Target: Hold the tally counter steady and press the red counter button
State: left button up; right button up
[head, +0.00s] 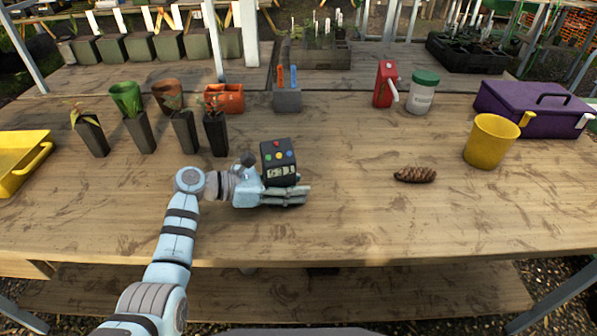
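The tally counter (278,154) is a dark box near the middle of the table. Its upper face carries several coloured buttons, with the red button (277,144) at the top. A small pale display with digits shows below the buttons. My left gripper (285,194) lies low against the counter from the left, its visible fingers running along the near side and covering the lower front. Whether another finger is behind the counter is hidden, so I cannot tell if it grips. My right gripper is not in view.
A pine cone (415,174) lies to the right, with a yellow cup (491,141) and purple toolbox (536,108) beyond. Dark plant pots (185,132) stand at the left behind my arm. A yellow tray (22,160) sits at the left edge. The right front table is clear.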

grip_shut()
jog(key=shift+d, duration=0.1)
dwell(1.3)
